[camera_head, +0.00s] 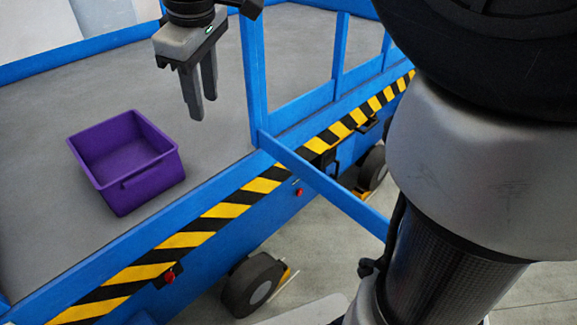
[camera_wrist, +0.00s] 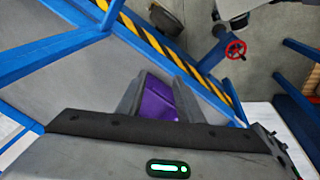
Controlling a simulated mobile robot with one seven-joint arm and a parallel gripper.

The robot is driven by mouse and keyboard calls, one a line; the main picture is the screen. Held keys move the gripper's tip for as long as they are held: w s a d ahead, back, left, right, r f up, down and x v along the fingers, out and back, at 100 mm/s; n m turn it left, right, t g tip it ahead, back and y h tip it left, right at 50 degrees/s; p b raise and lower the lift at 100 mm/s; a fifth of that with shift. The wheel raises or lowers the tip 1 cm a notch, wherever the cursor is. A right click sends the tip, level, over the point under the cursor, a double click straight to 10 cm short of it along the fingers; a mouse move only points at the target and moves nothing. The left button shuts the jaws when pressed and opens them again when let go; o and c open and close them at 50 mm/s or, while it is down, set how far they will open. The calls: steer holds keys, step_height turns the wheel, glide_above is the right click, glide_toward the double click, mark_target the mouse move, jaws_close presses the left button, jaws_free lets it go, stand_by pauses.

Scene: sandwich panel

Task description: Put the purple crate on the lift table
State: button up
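The purple crate (camera_head: 145,181) stands upright and empty on the grey deck of the lift table (camera_head: 45,250), near its blue front edge. In the wrist view part of the crate (camera_wrist: 158,101) shows between the fingers, its rest hidden by my gripper body. My gripper (camera_head: 202,106) hangs above the deck, to the right of the crate and apart from it in the head view. Its fingers (camera_wrist: 158,78) point down with a gap between them. It is open and holds nothing.
A blue guard rail (camera_head: 254,75) rises close to the right of my gripper. A blue bar (camera_head: 325,187) sticks out from the lift table's side. Yellow and black striping (camera_head: 225,210) runs along the edge. The deck left of the crate is clear. A red handwheel (camera_wrist: 235,49) shows in the wrist view.

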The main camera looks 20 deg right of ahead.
steer(key=s+d+f+m+t, duration=0.1)
steer(key=s+d+f+m, duration=0.2)
steer(key=s, duration=0.6)
steer(key=s+d+f+m+t, duration=0.1)
steer(key=s+d+f+m, duration=0.3)
steer(key=s+d+m, duration=0.2)
steer(key=s+m, duration=0.1)
steer(key=s, duration=0.1)
steer(key=shift+s+f+m+t, duration=0.15)
steer(key=shift+s+m+t, duration=0.15)
steer(key=shift+s, duration=0.1)
steer(key=shift+s+d+f, duration=0.1)
steer(key=shift+s+d, duration=0.05)
steer(key=shift+d, duration=0.05)
